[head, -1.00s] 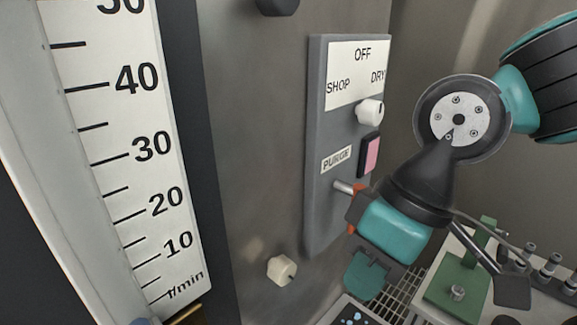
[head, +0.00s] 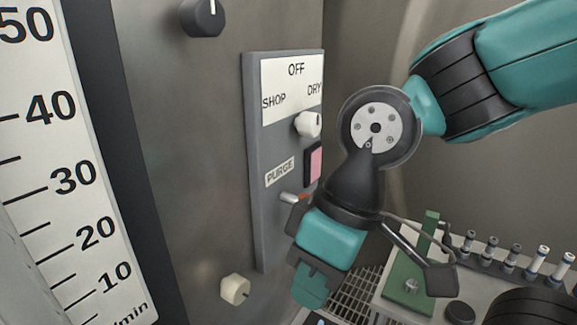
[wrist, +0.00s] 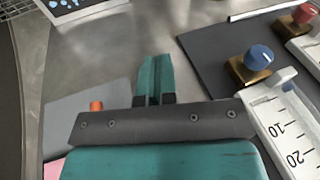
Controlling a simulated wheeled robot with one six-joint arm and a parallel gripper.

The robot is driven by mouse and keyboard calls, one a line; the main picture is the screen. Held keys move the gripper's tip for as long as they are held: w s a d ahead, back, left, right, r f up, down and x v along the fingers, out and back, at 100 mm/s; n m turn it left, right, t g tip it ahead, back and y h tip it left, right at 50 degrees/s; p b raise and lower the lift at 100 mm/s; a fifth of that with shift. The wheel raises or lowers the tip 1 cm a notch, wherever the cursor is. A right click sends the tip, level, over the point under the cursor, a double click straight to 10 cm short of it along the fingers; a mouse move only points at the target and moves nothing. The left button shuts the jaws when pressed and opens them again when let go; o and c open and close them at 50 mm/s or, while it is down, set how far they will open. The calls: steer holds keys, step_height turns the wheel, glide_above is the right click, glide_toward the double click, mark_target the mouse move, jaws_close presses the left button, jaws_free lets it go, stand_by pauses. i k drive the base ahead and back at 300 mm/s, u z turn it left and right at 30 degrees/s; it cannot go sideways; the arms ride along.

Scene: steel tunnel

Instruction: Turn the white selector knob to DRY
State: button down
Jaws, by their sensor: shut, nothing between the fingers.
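The white selector knob (head: 308,124) sits on a grey panel (head: 256,160) below a white label plate marked SHOP, OFF and DRY. Its dark mark appears at the right part of its face, on the side of the DRY word. My gripper (head: 309,291) is below and in front of the panel, apart from the knob, pointing down. In the wrist view my gripper (wrist: 154,75) shows its teal fingers together with nothing between them. The knob is not visible in the wrist view.
A black knob (head: 203,17) and a cream knob (head: 235,289) are on the steel wall. A large gauge (head: 60,180) stands left. A green stand (head: 408,270) is lower right.

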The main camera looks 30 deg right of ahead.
mark_target(308, 124)
steer(key=z, duration=0.7)
steer(key=k, duration=0.95)
steer(key=z, duration=1)
steer(key=k, duration=0.25)
steer(key=u, duration=0.55)
steer(key=i, duration=0.8)
steer(key=z, duration=0.05)
